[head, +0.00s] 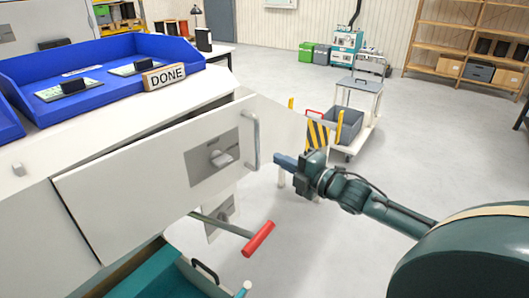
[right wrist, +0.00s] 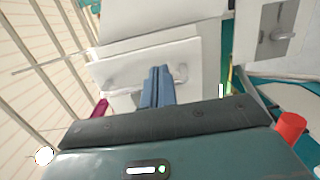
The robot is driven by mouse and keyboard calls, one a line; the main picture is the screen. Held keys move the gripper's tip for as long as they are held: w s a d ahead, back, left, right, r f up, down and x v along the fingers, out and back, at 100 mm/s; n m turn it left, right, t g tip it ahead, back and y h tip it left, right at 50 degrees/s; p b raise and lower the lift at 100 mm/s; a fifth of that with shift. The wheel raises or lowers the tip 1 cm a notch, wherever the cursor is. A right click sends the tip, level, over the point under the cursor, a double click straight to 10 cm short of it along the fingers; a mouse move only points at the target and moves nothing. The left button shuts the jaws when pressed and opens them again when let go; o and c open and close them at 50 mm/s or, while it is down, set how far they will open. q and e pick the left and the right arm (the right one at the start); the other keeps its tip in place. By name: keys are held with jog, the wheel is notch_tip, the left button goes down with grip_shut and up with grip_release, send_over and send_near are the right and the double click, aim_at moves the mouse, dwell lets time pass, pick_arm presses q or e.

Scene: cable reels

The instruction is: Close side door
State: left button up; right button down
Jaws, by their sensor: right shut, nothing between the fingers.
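The white side door (head: 130,185) is in the left half of the head view, with a grey latch plate and knob (head: 222,158) and a pale bar handle (head: 252,140) near its right end. A dark gap runs along its left edge; how far it stands open is hard to tell. My right gripper (head: 279,160) is just right of the handle, its blue fingers together and empty, apart from the handle in the picture. The fingers (right wrist: 157,87) also show shut in the right wrist view, in front of white panels. My left gripper is not in view.
A red-handled lever (head: 258,239) sticks out below the door. A blue tray (head: 110,52) and a DONE sign (head: 173,76) are on the white top. A cart (head: 355,105) stands on the floor beyond my gripper. Open floor (head: 440,130) lies to the right.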

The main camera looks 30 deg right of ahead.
pick_arm(q)
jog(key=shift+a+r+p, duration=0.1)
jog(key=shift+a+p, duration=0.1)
jog(key=shift+p, duration=0.1)
pick_arm(e)
jog(key=x, duration=0.6)
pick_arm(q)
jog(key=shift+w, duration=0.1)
pick_arm(e)
jog(key=shift+w, duration=0.15)
